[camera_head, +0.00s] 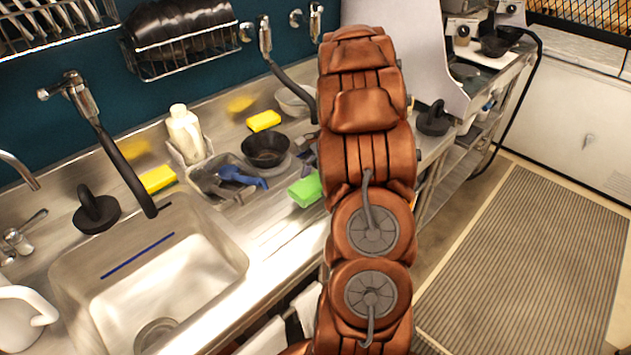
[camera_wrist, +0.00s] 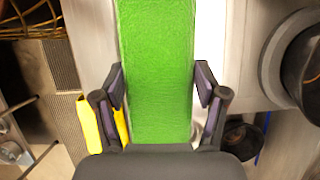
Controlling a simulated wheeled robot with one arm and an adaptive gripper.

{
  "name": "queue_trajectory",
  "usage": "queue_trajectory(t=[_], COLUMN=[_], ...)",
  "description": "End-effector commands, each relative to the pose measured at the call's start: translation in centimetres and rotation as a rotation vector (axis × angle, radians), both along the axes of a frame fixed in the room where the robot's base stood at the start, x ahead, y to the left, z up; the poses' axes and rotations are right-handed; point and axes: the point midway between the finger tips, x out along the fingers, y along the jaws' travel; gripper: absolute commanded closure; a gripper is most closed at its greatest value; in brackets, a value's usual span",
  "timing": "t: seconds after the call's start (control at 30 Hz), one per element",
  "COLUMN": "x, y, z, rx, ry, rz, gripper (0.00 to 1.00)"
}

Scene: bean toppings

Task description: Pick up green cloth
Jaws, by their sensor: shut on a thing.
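The green cloth (camera_head: 305,190) shows in the head view just left of my arm, above the steel counter near its front edge. Its right end is hidden behind my arm. In the wrist view the green cloth (camera_wrist: 156,60) runs straight between my fingers and out of the top of the picture. My gripper (camera_wrist: 160,88) is shut on it, with one finger at each side. In the head view my gripper is hidden. I cannot tell whether the cloth touches the counter.
A black bowl (camera_head: 266,149) and a grey bin with a blue-handled brush (camera_head: 240,177) stand left of the cloth. Yellow sponges (camera_head: 264,121) lie behind. The sink (camera_head: 165,270) is at the left. A floor mat (camera_head: 530,265) lies in open room at the right.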

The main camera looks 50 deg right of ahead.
Motion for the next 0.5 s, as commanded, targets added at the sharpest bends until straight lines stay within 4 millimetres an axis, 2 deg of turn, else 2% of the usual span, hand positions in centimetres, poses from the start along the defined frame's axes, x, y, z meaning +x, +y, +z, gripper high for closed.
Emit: queue_trajectory(t=[0.27, 0.5], x=[-2.6, -5.9], y=[1.6, 3.7], z=[0.0, 0.4], rx=[-0.002, -0.002], ry=[0.0, -0.002], rz=[0.0, -0.001], gripper=[0.63, 0.63])
